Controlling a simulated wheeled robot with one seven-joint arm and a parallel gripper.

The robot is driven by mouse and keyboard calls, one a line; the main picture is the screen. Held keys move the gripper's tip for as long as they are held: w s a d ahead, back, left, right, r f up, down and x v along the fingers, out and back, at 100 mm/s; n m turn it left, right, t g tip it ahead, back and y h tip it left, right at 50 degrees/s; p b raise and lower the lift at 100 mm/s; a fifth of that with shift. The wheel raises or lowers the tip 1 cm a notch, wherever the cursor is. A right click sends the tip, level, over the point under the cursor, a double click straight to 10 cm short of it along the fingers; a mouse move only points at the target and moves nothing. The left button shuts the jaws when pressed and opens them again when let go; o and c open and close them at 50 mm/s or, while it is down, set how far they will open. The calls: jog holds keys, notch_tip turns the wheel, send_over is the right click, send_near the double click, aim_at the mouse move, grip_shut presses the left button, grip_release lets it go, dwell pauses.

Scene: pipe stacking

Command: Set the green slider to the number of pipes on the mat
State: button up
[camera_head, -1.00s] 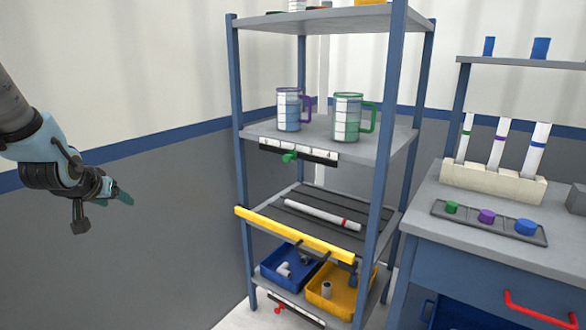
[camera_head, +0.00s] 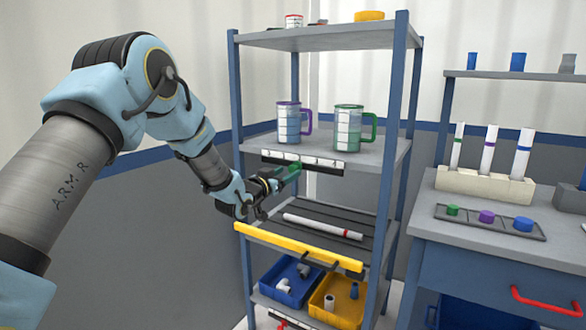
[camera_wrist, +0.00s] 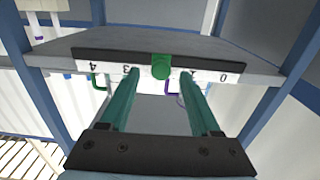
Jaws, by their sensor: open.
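In the wrist view the scale appears inverted, and the knob sits between 3 and 1, covering the mark there. My gripper (camera_wrist: 159,76) is open, with one green finger on each side of the knob; contact cannot be told. In the head view my gripper (camera_head: 293,170) is at the strip and the knob cannot be told apart from the fingers. One white pipe (camera_head: 322,226) with a red band lies on the dark ribbed mat (camera_head: 340,216).
A yellow bar (camera_head: 290,246) runs along the front of the mat shelf, below my gripper. Two measuring mugs, purple-handled (camera_head: 288,122) and green-handled (camera_head: 349,128), stand above the scale. Blue (camera_head: 284,293) and yellow (camera_head: 318,305) bins are below. Blue posts flank the shelves.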

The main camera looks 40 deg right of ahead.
aim_at(291, 170)
jog(key=shift+p+x, duration=0.3)
jog(key=shift+x, duration=1.75)
jog(key=shift+w, duration=0.1)
grip_shut()
